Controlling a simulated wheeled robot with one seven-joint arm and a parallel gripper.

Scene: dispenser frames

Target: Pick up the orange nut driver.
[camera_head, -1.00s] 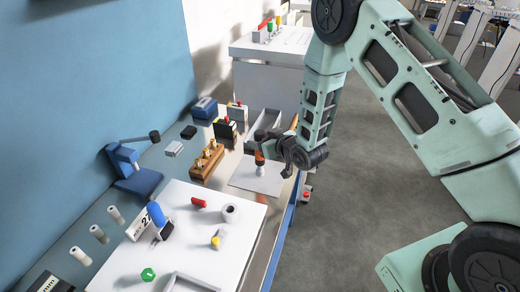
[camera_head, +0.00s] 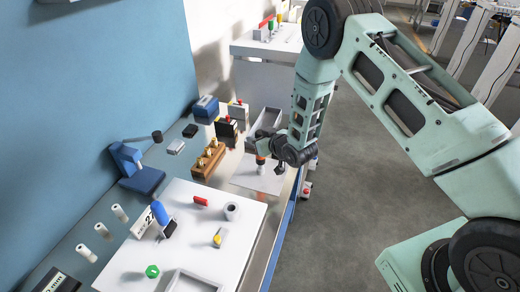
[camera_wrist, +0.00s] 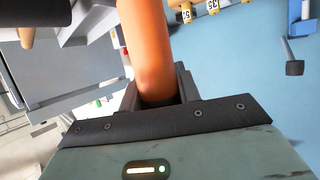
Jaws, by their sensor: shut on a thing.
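The orange nut driver (camera_wrist: 150,50) fills the middle of the wrist view, its orange handle between my gripper's jaws. In the head view the driver's orange part (camera_head: 260,160) shows small beside my gripper (camera_head: 266,152). My gripper is shut on the orange handle. A pale grey lower part shows below the orange, over a white sheet (camera_head: 250,180); whether it touches the sheet cannot be told.
A wooden block with brass-coloured pieces (camera_head: 208,160) stands left of my gripper. A grey tray (camera_head: 263,122) lies behind it. A white board (camera_head: 185,235) with several small objects lies in front. A blue clamp-like stand (camera_head: 135,170) is at the left.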

